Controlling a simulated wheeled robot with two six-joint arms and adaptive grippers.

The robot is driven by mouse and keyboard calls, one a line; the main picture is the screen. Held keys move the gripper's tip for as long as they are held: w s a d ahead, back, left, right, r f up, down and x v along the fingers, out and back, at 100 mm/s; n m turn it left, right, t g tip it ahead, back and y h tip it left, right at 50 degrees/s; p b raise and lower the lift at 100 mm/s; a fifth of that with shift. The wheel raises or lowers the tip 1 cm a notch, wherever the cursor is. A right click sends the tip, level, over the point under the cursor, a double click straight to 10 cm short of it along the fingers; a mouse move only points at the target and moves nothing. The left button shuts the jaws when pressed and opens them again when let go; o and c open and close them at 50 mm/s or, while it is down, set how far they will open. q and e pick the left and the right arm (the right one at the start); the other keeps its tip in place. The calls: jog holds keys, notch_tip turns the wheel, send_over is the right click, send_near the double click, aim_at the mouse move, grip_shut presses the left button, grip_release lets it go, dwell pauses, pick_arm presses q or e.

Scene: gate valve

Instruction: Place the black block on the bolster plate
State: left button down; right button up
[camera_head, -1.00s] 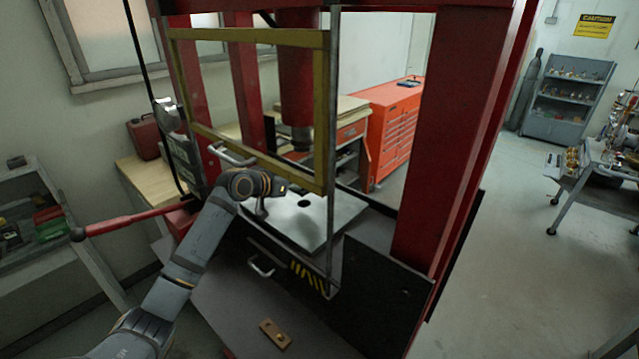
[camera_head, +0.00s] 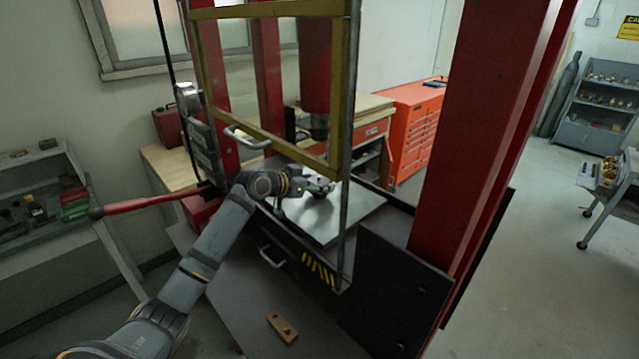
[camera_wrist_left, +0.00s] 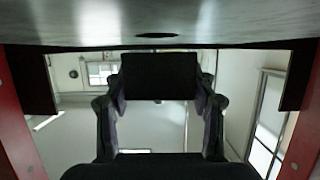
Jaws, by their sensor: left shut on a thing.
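The bolster plate (camera_head: 352,212) is the flat light-grey plate inside the red press. It also shows along the top of the left wrist view (camera_wrist_left: 70,32), with its dark round hole. My left gripper (camera_head: 318,186) reaches through the frame opening and is over the plate in the head view. In the left wrist view my left gripper (camera_wrist_left: 162,92) is shut on the black block (camera_wrist_left: 160,76), one finger at each side. The block shows apart from the plate there. In the head view I cannot make the block out clearly. My right gripper is not in view.
The yellow guard frame (camera_head: 265,143) with its handle stands around my left forearm's reach. A thick red press post (camera_head: 480,140) stands at the right. A red lever (camera_head: 145,202) sticks out left. A small brown piece (camera_head: 282,327) lies on the grey surface in front.

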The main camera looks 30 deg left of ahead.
pick_arm(q)
jog(key=shift+d+f, duration=0.1)
jog(key=shift+f, duration=0.05)
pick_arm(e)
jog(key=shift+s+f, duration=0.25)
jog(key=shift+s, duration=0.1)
